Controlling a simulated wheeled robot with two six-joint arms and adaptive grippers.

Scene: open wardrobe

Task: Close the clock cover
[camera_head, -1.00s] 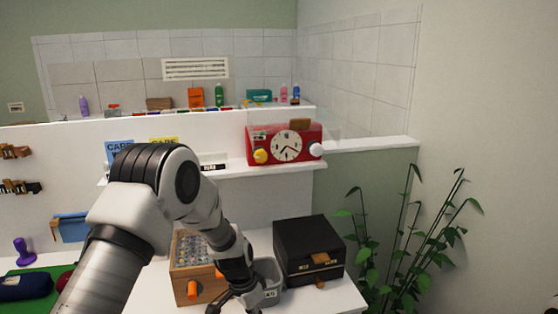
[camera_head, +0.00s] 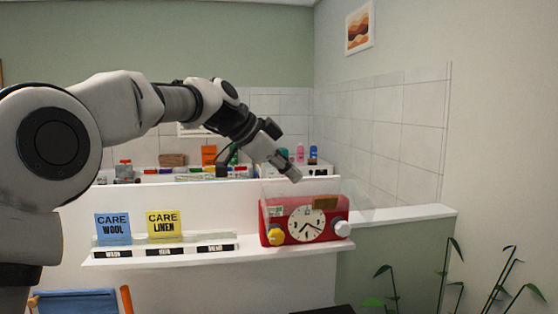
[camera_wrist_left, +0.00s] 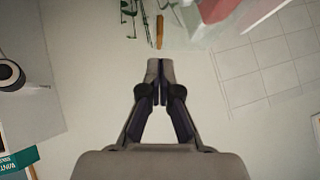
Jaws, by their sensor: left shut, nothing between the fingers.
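The red clock (camera_head: 290,236) stands on the white shelf, with a white dial, a yellow knob on its left and a white knob on its right. A see-through cover (camera_head: 352,194) stands raised over its top, its outline faint. My left gripper (camera_head: 293,174) is shut and empty, above and behind the clock's top in the picture; contact with the cover cannot be told. In the left wrist view its fingertips (camera_wrist_left: 160,70) are together, with a red corner (camera_wrist_left: 262,10) at upper right. My right gripper is out of view.
Yellow (camera_head: 163,224) and blue (camera_head: 113,228) care cards stand on the shelf left of the clock. Bottles and boxes line the ledge behind. A plant (camera_head: 455,275) stands at lower right. The space right of the clock is clear.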

